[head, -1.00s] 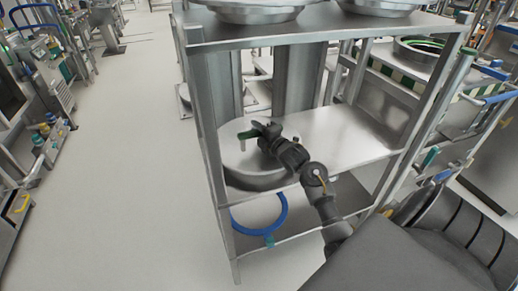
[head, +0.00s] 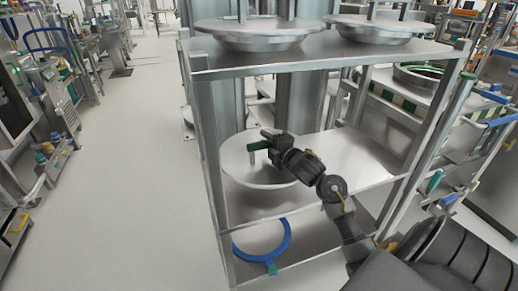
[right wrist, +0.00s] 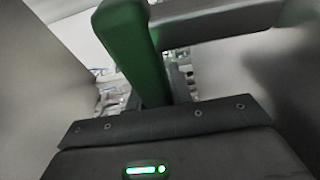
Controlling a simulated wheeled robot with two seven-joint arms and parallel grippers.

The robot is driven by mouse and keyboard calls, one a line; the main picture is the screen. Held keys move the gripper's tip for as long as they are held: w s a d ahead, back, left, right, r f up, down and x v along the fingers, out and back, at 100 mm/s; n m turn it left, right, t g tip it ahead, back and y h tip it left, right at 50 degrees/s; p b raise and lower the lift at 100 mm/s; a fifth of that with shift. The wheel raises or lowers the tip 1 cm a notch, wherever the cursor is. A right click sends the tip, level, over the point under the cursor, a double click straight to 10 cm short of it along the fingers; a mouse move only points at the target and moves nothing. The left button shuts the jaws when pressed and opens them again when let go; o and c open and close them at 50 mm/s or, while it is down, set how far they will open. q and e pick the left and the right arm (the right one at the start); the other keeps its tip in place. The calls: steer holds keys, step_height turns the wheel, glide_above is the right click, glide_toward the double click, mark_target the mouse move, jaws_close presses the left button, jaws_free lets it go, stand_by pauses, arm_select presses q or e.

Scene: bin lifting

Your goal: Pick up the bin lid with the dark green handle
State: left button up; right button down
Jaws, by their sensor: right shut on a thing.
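The bin lid (head: 240,176) is a round, pale metal disc at the left end of the middle shelf in the head view. Its dark green handle (head: 257,146) stands up from the disc. My right gripper (head: 268,140) reaches in from the right between the shelves and is shut on the handle. In the right wrist view the green handle (right wrist: 138,50) fills the upper middle, just beyond the gripper body. Whether the lid touches the shelf is hard to tell. My left gripper is not in view.
The steel rack's top shelf (head: 340,54) carries a left metal lid (head: 262,38) and a right one (head: 392,32), above my right arm. A blue ring (head: 288,240) lies on the bottom shelf. Rack posts (head: 208,165) stand close to the lid. Open floor (head: 130,180) lies left.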

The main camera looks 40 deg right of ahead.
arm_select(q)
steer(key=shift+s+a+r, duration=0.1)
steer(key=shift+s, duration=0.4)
arm_select(e)
steer(key=s+d+r, duration=0.3)
steer(key=s+r, duration=0.4)
steer(key=s, duration=0.3)
steer(key=shift+s+d, duration=0.35)
steer(key=shift+d, duration=0.05)
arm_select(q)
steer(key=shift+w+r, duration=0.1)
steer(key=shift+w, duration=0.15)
arm_select(e)
steer(key=shift+r, duration=0.15)
arm_select(q)
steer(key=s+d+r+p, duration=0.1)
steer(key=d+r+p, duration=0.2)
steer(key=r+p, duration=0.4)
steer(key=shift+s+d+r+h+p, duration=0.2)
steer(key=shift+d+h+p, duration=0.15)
steer(key=shift+p, duration=0.25)
arm_select(e)
step_height(320, 180, up, 8)
steer(key=shift+r, duration=0.2)
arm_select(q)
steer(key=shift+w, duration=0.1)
